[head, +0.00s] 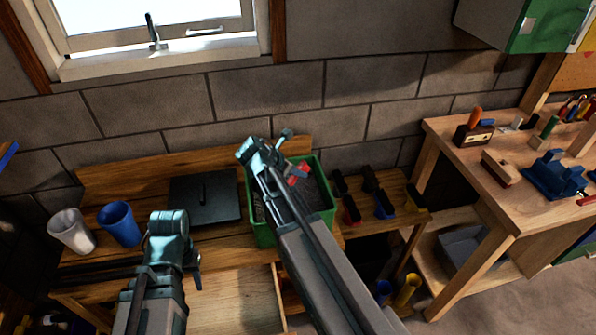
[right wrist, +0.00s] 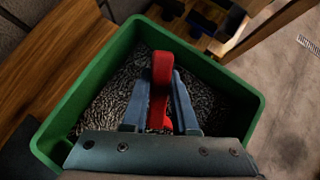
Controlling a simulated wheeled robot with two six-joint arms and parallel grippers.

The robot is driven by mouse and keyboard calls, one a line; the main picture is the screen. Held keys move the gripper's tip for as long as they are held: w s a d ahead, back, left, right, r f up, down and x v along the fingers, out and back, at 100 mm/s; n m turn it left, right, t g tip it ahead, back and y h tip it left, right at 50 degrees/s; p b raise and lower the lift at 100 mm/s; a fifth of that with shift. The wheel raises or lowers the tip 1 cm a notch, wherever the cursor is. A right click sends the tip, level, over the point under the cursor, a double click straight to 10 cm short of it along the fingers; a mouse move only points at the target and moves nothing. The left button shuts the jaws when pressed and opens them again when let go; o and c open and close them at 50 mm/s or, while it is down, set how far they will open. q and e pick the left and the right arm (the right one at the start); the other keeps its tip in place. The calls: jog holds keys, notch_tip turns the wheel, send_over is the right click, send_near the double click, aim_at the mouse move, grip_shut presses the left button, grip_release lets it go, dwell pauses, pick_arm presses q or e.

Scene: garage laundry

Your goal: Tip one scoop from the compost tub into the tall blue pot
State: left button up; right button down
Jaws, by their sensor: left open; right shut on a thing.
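The green compost tub (head: 331,205) stands on the wooden bench and holds dark, grainy compost (right wrist: 112,98). My right gripper (head: 290,172) is over the tub, shut on the red scoop (right wrist: 162,70). The scoop's red handle shows between the fingers (right wrist: 160,105) in the right wrist view; its bowl is hidden, so I cannot tell its load. The blue pot (head: 119,224) stands upright on the bench at the left, well apart from the tub. My left gripper (head: 172,250) is open and empty, low in front of the bench, right of the blue pot; its fingers are hard to make out.
A pale grey pot (head: 72,231) stands left of the blue pot. A flat black lidded box (head: 204,198) lies between the pots and the tub. Several small dark-handled items (head: 350,208) are right of the tub. A workbench (head: 460,150) with tools stands at the right.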

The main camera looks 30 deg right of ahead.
jog(key=shift+a, duration=0.1)
notch_tip(320, 180, up, 14)
jog(key=p, duration=1.4)
notch_tip(320, 180, down, 6)
jog(key=b, duration=0.5)
jog(key=shift+r+b, duration=0.15)
jog(key=shift+b, duration=0.2)
jog(key=shift+w+r, duration=0.1)
jog(key=shift+r, duration=0.1)
